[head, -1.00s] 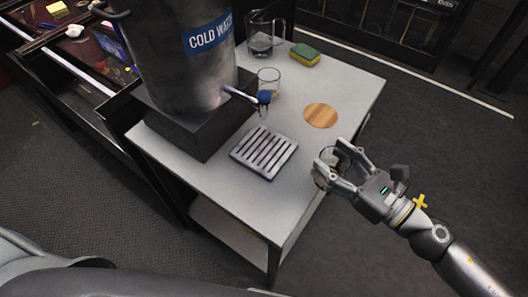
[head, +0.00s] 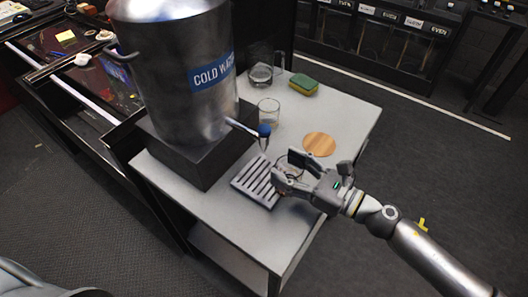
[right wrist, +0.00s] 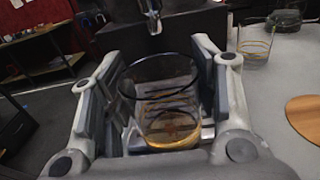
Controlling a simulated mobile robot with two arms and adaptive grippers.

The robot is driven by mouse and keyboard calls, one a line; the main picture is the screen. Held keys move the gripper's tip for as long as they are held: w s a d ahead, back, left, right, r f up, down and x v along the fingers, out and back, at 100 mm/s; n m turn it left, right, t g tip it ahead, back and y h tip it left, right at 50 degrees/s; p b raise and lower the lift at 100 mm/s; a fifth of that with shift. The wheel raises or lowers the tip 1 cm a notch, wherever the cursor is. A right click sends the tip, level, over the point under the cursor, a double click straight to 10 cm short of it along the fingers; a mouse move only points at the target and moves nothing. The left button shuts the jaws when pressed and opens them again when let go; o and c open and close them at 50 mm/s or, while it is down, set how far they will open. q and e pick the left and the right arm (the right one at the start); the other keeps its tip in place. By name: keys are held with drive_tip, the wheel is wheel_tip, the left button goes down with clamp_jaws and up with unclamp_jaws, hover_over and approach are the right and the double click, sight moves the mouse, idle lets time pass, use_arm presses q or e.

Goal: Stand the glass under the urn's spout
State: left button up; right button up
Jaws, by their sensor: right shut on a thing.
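The steel urn (head: 175,75) labelled "COLD WATER" stands on a dark block. Its spout with a blue tap (head: 264,131) points over the table, above the slatted drip tray (head: 250,188). My right gripper (head: 287,172) is shut on a clear glass (right wrist: 160,105), which is upright with gold bands. In the head view the fingers hide most of this glass. It is near the tray's right end, right of and in front of the spout. In the right wrist view the tray's slats show through it, and the spout (right wrist: 151,18) is beyond it. My left gripper is out of view.
Another glass (head: 268,112) stands behind the spout. A clear jug (head: 262,76) and a yellow-green sponge (head: 304,84) are at the back of the table. A round wooden coaster (head: 319,144) lies to the right. The table's front (head: 225,210) is clear.

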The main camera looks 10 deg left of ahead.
sight(278, 163)
drive_tip(key=p+x, duration=0.1)
drive_tip(key=x, duration=0.3)
drive_tip(key=shift+a+r, duration=0.1)
drive_tip(key=shift+a, duration=0.1)
drive_tip(key=x, duration=0.2)
drive_tip(key=shift+w+a, duration=0.2)
drive_tip(key=shift+a, duration=0.1)
drive_tip(key=shift+f, duration=0.55)
drive_tip(key=shift+d+f, duration=0.1)
drive_tip(key=shift+f, duration=0.2)
drive_tip(key=shift+f, duration=0.2)
drive_tip(key=o, duration=1.1)
drive_tip(key=shift+r, duration=0.1)
